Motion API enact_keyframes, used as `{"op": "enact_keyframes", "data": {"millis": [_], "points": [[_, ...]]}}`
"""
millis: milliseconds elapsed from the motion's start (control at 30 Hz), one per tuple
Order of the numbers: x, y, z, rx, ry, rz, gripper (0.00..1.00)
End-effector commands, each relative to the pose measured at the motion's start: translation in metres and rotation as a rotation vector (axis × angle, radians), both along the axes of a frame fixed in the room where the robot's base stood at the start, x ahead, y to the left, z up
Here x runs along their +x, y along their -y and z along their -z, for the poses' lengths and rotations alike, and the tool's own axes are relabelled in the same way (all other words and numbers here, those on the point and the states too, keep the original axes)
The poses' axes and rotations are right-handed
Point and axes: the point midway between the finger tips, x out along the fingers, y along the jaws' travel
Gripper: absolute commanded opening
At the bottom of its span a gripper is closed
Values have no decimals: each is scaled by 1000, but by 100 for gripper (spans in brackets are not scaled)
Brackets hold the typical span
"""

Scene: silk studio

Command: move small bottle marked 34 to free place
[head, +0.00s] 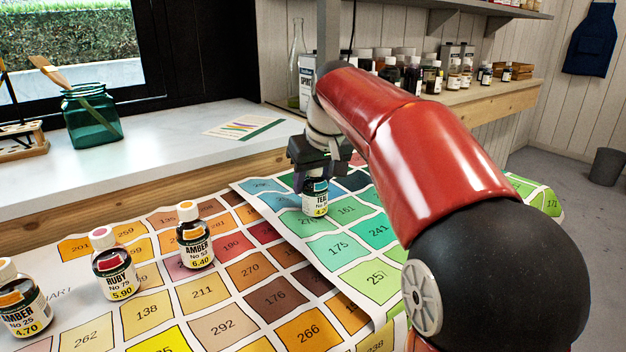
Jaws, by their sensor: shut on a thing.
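My gripper (314,172) is shut on a small dark bottle (315,200) with a white label that reads TEAL and a yellow price strip. Its number is too small to read surely. The bottle is upright, over or on the blue-green part of the colour chart (331,249). I cannot tell whether its base touches the chart. The gripper hides the bottle's top.
Three small bottles stand on the warm-coloured chart at left: an AMBER bottle (195,237), a RUBY bottle (115,265) and another AMBER bottle (22,303). A green glass jar (92,118) stands on the white sill. Bottles crowd the back shelf (478,88).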

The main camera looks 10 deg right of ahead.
Motion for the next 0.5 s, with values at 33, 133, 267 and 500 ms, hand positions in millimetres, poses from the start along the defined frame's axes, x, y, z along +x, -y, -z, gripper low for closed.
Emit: {"op": "enact_keyframes", "data": {"millis": [33, 133, 267, 500], "points": [[0, 0, 0, 0, 0, 0, 19], [0, 0, 4, 0, 0, 0, 19], [0, 0, 3, 0, -1, 0, 58], [0, 0, 3, 0, -1, 0, 67]]}}
